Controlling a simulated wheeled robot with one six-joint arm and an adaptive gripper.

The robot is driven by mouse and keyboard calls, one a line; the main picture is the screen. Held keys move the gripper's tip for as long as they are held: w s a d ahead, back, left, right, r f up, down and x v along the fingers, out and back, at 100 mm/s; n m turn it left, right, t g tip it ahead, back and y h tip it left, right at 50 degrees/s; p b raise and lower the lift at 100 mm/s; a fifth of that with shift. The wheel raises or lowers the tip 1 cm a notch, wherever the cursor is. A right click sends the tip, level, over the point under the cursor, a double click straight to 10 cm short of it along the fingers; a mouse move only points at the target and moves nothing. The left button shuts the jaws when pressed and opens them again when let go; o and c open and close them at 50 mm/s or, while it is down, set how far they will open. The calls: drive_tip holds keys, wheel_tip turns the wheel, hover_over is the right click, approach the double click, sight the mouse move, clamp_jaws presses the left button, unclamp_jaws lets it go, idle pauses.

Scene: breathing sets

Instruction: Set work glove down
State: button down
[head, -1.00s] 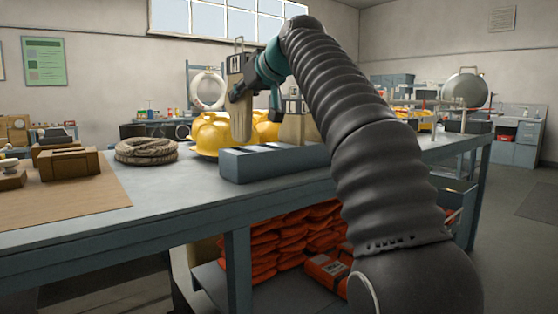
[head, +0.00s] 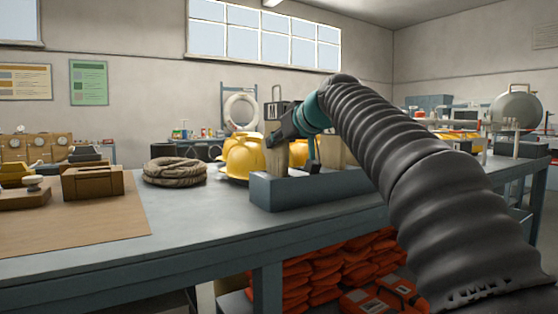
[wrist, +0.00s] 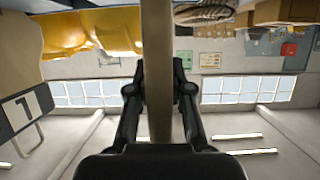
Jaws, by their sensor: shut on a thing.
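The tan work glove (head: 276,157) hangs upright from my gripper (head: 280,140), which is shut on it. In the wrist view the glove (wrist: 158,70) is a narrow tan strip between the two black fingers (wrist: 159,88). In the head view it is over the left end of the blue-grey slotted block (head: 325,190) on the bench (head: 190,222). Its lower end meets the block's upper edge in the picture. I cannot tell whether it touches or sits in a slot.
Yellow helmets (head: 244,157) are close behind and left of the glove. A coiled rope (head: 174,172) and a brown box (head: 92,182) lie farther left. A dark item with a metal loop (head: 277,108) shows above my gripper. Clear bench top lies left of the block.

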sight(279, 154)
drive_tip(key=shift+f+b, duration=0.4)
drive_tip(key=shift+f, duration=1.35)
drive_tip(key=shift+f, duration=0.2)
drive_tip(key=c, duration=1.1)
unclamp_jaws()
drive_tip(key=shift+r, duration=0.1)
drive_tip(key=shift+o, duration=0.2)
drive_tip(key=shift+s+r, duration=0.1)
drive_tip(key=shift+r, duration=0.1)
drive_tip(key=b+v, duration=0.1)
drive_tip(key=v, duration=1.1)
drive_tip(key=shift+f, duration=0.15)
